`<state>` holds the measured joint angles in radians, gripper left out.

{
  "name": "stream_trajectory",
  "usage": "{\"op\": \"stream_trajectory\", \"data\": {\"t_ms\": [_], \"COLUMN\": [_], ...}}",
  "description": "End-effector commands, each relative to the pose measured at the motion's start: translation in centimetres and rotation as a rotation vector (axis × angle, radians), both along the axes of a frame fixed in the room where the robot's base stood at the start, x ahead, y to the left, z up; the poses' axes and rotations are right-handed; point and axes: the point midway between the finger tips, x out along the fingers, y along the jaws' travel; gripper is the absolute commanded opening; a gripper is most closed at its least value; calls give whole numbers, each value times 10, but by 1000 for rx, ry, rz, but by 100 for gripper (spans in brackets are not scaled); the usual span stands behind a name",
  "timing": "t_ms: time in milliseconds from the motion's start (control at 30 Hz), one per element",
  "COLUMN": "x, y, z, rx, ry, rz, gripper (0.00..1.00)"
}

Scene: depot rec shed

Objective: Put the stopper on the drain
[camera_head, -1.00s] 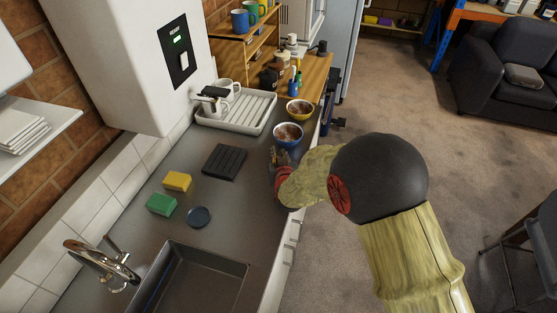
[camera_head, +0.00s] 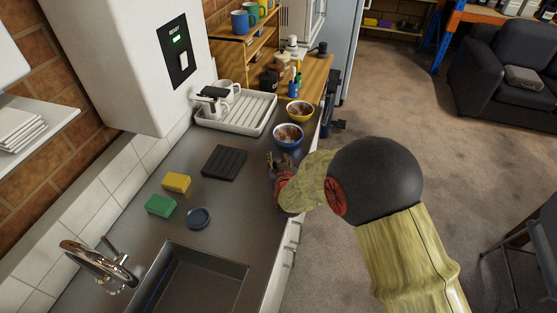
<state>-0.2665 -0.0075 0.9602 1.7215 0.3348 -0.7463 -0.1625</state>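The stopper looks to be the dark blue round disc (camera_head: 199,218) lying flat on the grey counter, just behind the sink and beside the green sponge. The sink (camera_head: 205,262) is a dark rectangular basin at the bottom of the view. Its drain cannot be made out; the basin floor is cut off by the frame edge. My gripper (camera_head: 279,160) is over the counter's right edge, to the right of the ribbed black mat and up and right of the disc, well apart from it. Its fingers show small and spread, with nothing seen between them.
A green sponge (camera_head: 160,205), a yellow sponge (camera_head: 176,182) and a black ribbed mat (camera_head: 224,162) lie on the counter. A chrome tap (camera_head: 98,262) stands left of the sink. Blue (camera_head: 288,135) and yellow (camera_head: 299,112) bowls and a white dish rack (camera_head: 238,112) stand farther back. Counter right of the disc is clear.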

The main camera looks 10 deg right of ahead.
Motion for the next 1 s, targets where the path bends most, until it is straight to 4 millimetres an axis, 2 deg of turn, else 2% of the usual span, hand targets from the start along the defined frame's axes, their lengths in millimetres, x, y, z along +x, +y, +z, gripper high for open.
{"op": "stream_trajectory", "data": {"t_ms": [267,700,800,1000], "x": [-5,-84,-97,-110], "y": [0,-1,-2,-2], "z": [7,39,44,47], "rx": [0,1,0,0], "ry": [-1,-1,-1,-1], "rz": [1,2,1,1], "gripper": [36,36,36,36]}}
